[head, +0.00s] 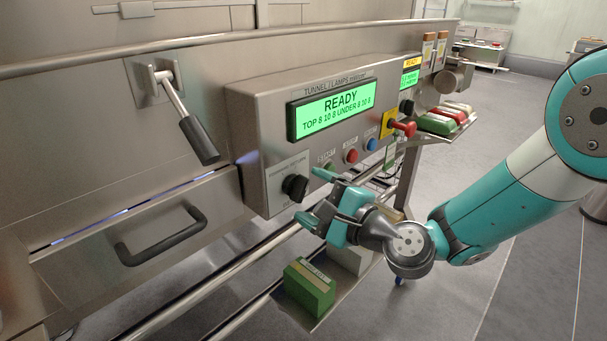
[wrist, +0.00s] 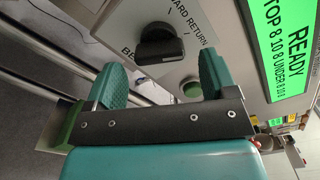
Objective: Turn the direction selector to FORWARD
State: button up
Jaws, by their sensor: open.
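The direction selector (head: 294,187) is a black rotary knob on a pale plate at the lower left of the grey control box. In the wrist view the knob (wrist: 160,45) shows its grip bar lying across the picture, with lettering ending in "ARD" and the word "RETURN" on the plate. I cannot tell which mark the knob points at. My gripper (head: 318,196) is open and empty, in front of the knob and apart from it. In the wrist view its two teal fingers (wrist: 161,80) stand on either side below the knob.
A green-lit READY display (head: 335,107), green, red and blue buttons (head: 351,156) and a red-handled switch (head: 403,128) are on the box. A black-gripped lever (head: 198,138) and drawer handle (head: 162,236) are at left. A green box (head: 309,288) sits below my gripper.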

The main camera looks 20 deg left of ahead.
aim_at(302, 191)
jog(key=shift+p+x, duration=0.35)
jog(key=shift+x, duration=1.2)
jog(key=shift+c, duration=0.3)
jog(key=c, duration=0.9)
